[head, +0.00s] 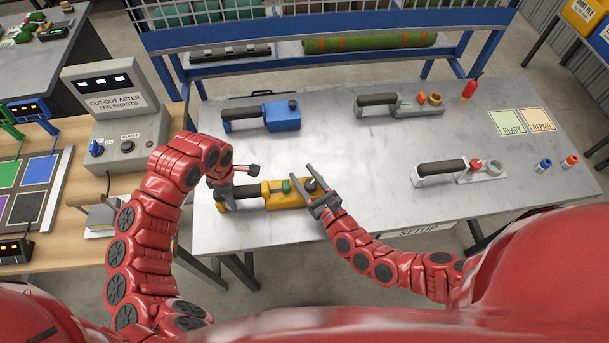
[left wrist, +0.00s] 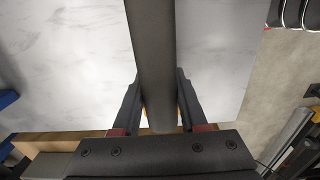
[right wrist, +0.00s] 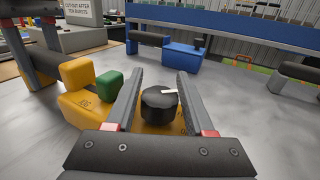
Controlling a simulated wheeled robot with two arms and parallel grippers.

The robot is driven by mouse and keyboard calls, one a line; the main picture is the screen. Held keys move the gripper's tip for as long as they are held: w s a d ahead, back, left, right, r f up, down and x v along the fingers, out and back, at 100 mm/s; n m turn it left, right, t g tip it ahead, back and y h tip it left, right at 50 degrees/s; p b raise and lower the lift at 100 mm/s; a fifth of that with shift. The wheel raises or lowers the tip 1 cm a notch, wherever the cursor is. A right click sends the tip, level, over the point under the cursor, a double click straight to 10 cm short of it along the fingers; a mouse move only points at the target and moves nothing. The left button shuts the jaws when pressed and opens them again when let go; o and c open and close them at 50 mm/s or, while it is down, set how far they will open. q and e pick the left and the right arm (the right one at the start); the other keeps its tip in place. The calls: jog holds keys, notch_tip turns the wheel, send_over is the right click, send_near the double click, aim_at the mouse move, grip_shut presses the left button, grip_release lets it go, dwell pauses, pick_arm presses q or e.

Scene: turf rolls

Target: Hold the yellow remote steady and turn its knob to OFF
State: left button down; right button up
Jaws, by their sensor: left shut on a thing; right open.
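The yellow remote (head: 285,200) lies on the grey-white table with its black handle pointing left. My left gripper (head: 222,187) is shut on that black handle, which also shows between its jaws in the left wrist view (left wrist: 152,50). A green button (right wrist: 110,86) and a yellow block (right wrist: 78,73) stand on the remote. The black knob (right wrist: 160,103) has a white pointer mark toward its upper right. My right gripper (right wrist: 158,85) is open, its two fingers on either side of the knob. Finger contact with the knob and the OFF marking cannot be made out.
A blue remote (head: 281,116) lies behind, a grey one (head: 420,106) at back right and a white one (head: 447,172) at right. READY (head: 507,122) and REPAIR (head: 538,119) cards lie at far right. A grey control box (head: 118,115) stands left. The table's middle is clear.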

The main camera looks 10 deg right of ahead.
grip_shut()
jog(key=shift+d+m+h, duration=0.1)
jog(key=shift+m+h, duration=0.3)
jog(key=shift+h, duration=0.2)
dwell(0.4)
jog(key=m+h, duration=0.1)
jog(key=h, duration=0.1)
jog(key=m+t+h, duration=0.1)
jog(key=m+h, duration=0.1)
jog(key=h, duration=0.1)
jog(key=d+m+h, duration=0.1)
jog(key=h, duration=0.1)
jog(key=shift+w+m+t, duration=0.2)
jog(key=shift+m+t, duration=0.1)
jog(key=shift+m, duration=0.1)
jog(key=shift+s+d+m+h, duration=0.1)
jog(key=shift+d+m+h, duration=0.1)
jog(key=shift+m+h, duration=0.55)
jog(key=shift+d+m+h, duration=0.2)
jog(key=shift+m+h, duration=0.15)
jog(key=shift+h, duration=0.8)
jog(key=shift+d+h, duration=0.15)
jog(key=shift+h, duration=0.15)
